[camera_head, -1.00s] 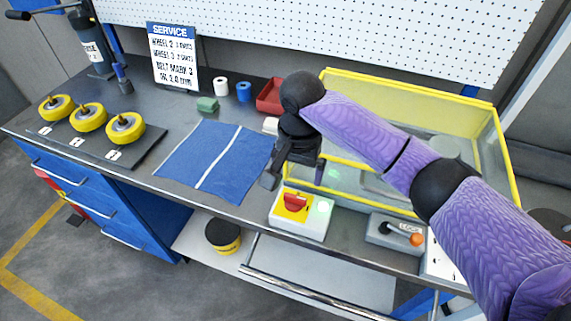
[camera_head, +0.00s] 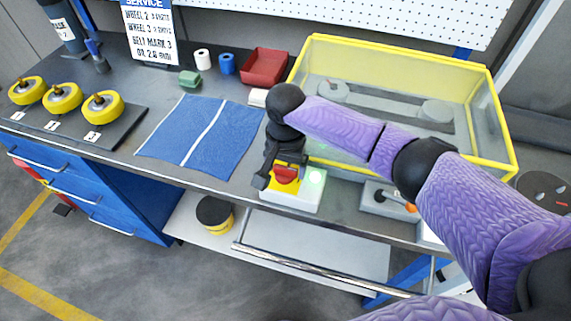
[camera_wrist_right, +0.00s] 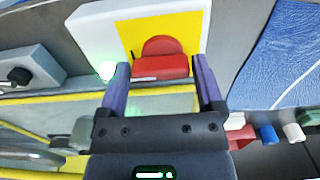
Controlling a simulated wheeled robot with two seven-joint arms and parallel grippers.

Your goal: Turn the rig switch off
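The rig switch (camera_head: 285,174) is a red knob on a yellow plate, on a white box (camera_head: 295,197) at the bench's front edge. A green lamp (camera_head: 316,175) glows beside it. My right gripper (camera_head: 279,183) is over the switch and partly covers it. In the right wrist view, the red switch (camera_wrist_right: 163,58) shows between and just beyond the two open fingertips of my right gripper (camera_wrist_right: 160,72). The fingers stand apart from each other, one on either side of the knob; I cannot tell whether they touch it. My left gripper is out of view.
A yellow-framed clear enclosure (camera_head: 400,62) stands behind the switch box. A blue mat (camera_head: 200,135) lies to the left. A red tray (camera_head: 264,66) is farther back.

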